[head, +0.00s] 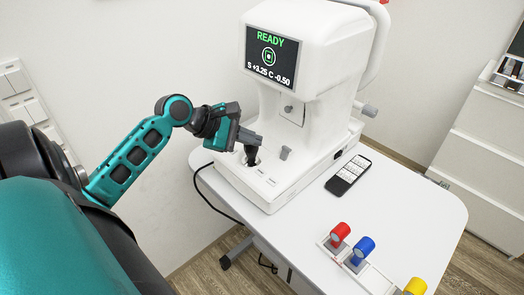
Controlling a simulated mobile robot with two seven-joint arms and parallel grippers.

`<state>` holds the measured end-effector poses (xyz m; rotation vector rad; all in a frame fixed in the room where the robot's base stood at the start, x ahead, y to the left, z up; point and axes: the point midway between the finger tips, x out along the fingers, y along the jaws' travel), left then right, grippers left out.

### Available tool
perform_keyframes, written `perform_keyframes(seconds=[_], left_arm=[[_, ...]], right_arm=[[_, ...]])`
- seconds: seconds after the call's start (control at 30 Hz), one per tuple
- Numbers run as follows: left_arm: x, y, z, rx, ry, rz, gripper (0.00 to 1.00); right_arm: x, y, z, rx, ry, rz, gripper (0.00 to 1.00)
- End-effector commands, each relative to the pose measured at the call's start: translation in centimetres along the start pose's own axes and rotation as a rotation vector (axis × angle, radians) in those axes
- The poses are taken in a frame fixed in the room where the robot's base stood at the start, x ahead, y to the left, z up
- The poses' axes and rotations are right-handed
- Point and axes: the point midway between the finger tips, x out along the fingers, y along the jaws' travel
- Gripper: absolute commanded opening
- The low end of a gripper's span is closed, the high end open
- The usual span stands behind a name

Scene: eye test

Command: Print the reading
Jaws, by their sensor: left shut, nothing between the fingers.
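The white eye-test machine (320,40) stands on a white table (300,225). Its screen (270,57) reads "READY" with "S +3.25 C -0.50" under a ring symbol. On the machine's base are a dark joystick (251,158), a grey knob (285,153) and small flat marked keys (266,181) near the front edge. No paper strip shows. My left gripper (258,142) is shut and empty, over the base by the top of the joystick; I cannot tell whether it touches it. My right gripper is out of view.
A black device with white labels (348,174) lies right of the machine. Red (340,232), blue (363,246) and yellow (415,287) cylinders stand on a pale rack at the front. A black cable (215,200) hangs at the left edge. The right tabletop is clear.

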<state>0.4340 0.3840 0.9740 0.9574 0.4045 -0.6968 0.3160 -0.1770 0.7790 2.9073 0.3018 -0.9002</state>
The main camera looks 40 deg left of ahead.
Motion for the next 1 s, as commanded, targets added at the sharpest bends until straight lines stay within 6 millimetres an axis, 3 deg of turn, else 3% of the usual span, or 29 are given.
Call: perform_keyframes(seconds=[0.47, 0.87, 1.0], left_arm=[[1.4, -1.1, -1.0, 0.000, 0.002, -0.001, 0.00], [4.7, -3.6, -3.5, 0.005, 0.002, 0.001, 0.00], [5.5, -4.0, -4.1, -0.001, 0.002, 0.000, 0.00]], right_arm=[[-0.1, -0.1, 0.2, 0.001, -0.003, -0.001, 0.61], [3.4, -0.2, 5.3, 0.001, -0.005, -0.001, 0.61], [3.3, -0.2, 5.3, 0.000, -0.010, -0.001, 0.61]])
